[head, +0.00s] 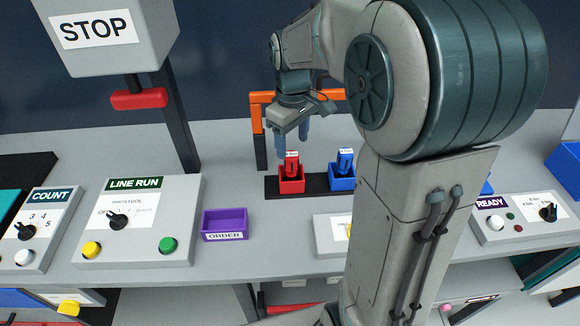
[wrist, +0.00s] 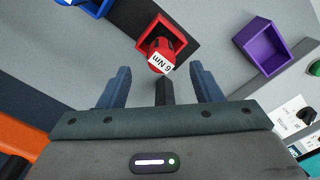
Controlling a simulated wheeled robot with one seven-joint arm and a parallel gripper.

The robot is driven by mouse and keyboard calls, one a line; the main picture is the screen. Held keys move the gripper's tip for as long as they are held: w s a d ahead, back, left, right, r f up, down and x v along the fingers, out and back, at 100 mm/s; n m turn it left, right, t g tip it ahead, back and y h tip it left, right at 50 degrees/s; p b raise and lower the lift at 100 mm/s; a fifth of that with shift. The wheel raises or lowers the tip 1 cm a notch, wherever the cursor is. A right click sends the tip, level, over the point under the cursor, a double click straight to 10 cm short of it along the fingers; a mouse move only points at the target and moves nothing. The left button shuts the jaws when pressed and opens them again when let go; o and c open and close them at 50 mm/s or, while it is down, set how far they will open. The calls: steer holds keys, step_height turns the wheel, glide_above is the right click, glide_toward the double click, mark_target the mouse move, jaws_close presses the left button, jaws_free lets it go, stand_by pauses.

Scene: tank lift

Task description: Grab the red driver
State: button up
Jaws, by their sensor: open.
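The red driver (head: 292,163) stands upright in a red holder (head: 291,184) on a black strip on the bench. In the wrist view the red driver (wrist: 163,57) shows from above, with a white "6 Nm" label on its top. My gripper (head: 292,130) is above and just behind the driver in the head view. In the wrist view my gripper (wrist: 163,85) has its two blue fingers wide apart and nothing between them; the driver appears just beyond the fingertips, roughly centred. The driver's lower part is hidden in the holder.
A blue driver (head: 344,160) stands in a blue holder (head: 342,183) to the right. A purple ORDER tray (head: 225,224) sits at front left. An orange frame (head: 258,99) stands behind my gripper. The LINE RUN panel (head: 139,222) is farther left. Bench between tray and red holder is clear.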

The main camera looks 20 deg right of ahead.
mark_target(291, 163)
step_height(291, 163, down, 8)
steer(key=shift+a+r+p, duration=0.1)
steer(key=shift+p, duration=0.35)
steer(key=c, duration=1.2)
